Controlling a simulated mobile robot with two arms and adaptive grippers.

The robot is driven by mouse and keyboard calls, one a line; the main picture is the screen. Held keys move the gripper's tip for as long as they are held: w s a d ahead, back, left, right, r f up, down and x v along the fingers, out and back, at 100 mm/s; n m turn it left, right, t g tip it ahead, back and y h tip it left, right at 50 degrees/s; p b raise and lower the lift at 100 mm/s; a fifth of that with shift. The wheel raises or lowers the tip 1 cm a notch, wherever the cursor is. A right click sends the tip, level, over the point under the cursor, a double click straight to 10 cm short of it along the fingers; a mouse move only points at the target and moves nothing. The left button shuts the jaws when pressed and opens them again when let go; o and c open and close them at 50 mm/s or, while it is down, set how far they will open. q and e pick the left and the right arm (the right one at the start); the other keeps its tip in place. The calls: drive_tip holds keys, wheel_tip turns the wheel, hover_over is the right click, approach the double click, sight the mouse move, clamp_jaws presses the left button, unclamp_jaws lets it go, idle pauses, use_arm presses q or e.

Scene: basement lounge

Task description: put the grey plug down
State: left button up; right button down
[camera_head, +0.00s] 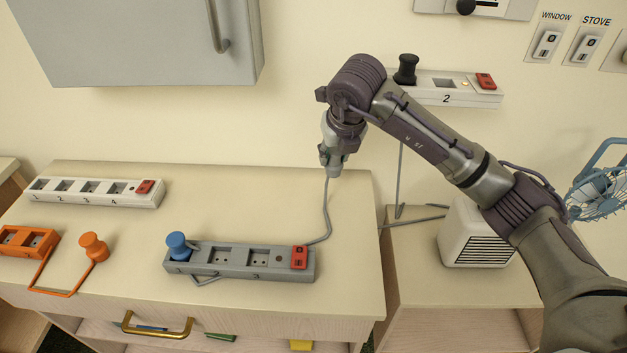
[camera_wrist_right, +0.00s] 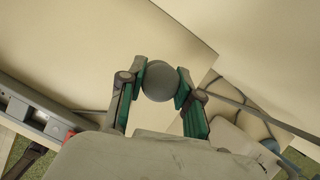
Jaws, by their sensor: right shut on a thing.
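My right gripper (camera_head: 332,168) is shut on the grey plug and holds it above the back right part of the wooden cabinet top (camera_head: 340,215). In the right wrist view the round grey plug (camera_wrist_right: 160,81) sits between the two green-padded fingers (camera_wrist_right: 160,88). In the head view the plug is mostly hidden by the fingers. A grey cord (camera_head: 327,210) hangs below the gripper and runs to the right end of the grey power strip (camera_head: 230,261). A blue plug (camera_head: 177,244) stands in that strip's left end. My left gripper is not in view.
A white power strip (camera_head: 100,191) and an orange plug (camera_head: 94,247) are on the left of the top. A wall strip (camera_head: 450,87) marked 2 holds a black plug (camera_head: 406,70). A white heater (camera_head: 475,235) and blue fan (camera_head: 597,185) stand right. Free room lies mid-back.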

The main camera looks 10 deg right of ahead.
sight(337, 165)
drive_tip(key=f, duration=0.4)
drive_tip(key=shift+d, duration=0.25)
drive_tip(key=shift+f+p, duration=0.45)
drive_tip(key=shift+f, duration=1.4)
drive_tip(key=shift+a+f, duration=0.1)
drive_tip(key=shift+f, duration=0.05)
drive_tip(key=c, duration=0.8)
unclamp_jaws()
drive_tip(key=shift+r, duration=0.3)
drive_tip(key=b+v, duration=0.1)
drive_tip(key=v, duration=1)
drive_tip(key=shift+s+r, duration=0.25)
drive_tip(key=shift+r, duration=0.05)
